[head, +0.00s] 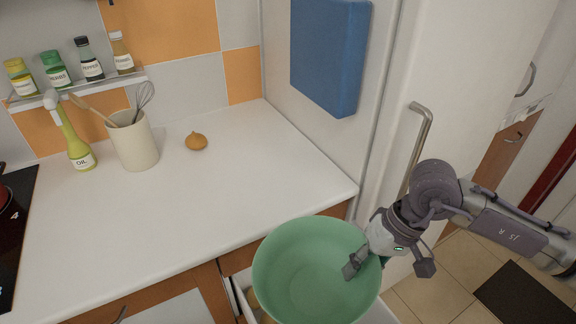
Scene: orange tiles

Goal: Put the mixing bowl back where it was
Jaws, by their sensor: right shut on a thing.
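The mixing bowl (300,270) is a green, round bowl, and it looks empty. It is in the air at the bottom middle of the head view, just in front of the counter's front edge. My right gripper (368,258) comes in from the right and is shut on the bowl's right rim, with one finger inside the bowl. The bowl is roughly level, its open side facing up. It hides part of an open drawer (238,298) below it. My left gripper is not in view.
The white counter (230,190) is mostly clear. An onion (196,141), a utensil crock (134,142) and an oil bottle (76,145) stand at its back. A spice shelf (75,88) hangs above. A tall white cabinet with a long handle (417,145) stands on the right.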

